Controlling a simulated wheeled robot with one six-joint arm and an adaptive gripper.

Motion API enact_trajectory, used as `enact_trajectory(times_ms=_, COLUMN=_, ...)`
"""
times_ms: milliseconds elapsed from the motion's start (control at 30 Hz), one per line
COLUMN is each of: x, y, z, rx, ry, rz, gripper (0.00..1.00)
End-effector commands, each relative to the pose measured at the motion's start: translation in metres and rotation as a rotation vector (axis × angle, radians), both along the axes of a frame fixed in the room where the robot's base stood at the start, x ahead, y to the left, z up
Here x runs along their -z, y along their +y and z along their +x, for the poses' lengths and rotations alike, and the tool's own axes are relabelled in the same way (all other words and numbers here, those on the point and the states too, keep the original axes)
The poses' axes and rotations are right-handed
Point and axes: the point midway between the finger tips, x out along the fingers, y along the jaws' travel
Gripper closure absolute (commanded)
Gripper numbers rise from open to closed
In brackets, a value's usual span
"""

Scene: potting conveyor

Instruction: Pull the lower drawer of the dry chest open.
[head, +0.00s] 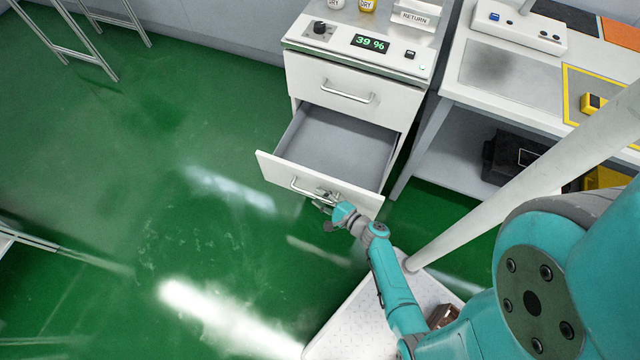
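The white dry chest (410,110) stands against the wall, with a dial and a display on its top panel. Its upper drawer (318,75) is shut and has a bar handle (347,97). Its lower drawer (275,172) is pulled well out, and its grey inside (340,145) looks empty. The lower drawer's bar handle (303,188) runs across its front. My gripper (325,200) is at the right part of that handle. The fingers are small and partly hidden, so I cannot tell whether they close around the bar.
A workbench (510,75) stands to the right, with a black case (510,157) on its lower shelf. A white pole crosses the right side. The green floor (150,150) left of the chest is clear. Metal-legged stands (100,55) are at the upper left.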

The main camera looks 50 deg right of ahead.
Motion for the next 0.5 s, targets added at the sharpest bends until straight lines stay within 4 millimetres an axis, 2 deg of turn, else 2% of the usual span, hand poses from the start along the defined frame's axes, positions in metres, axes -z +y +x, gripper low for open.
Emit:
enact_trajectory(times_ms=300, x=-0.008, y=-0.002, z=-0.039, rx=0.006, ry=0.001, rz=0.001, gripper=0.61)
enact_trajectory(times_ms=500, x=-0.012, y=-0.002, z=-0.058, rx=0.004, ry=0.001, rz=-0.001, gripper=0.61)
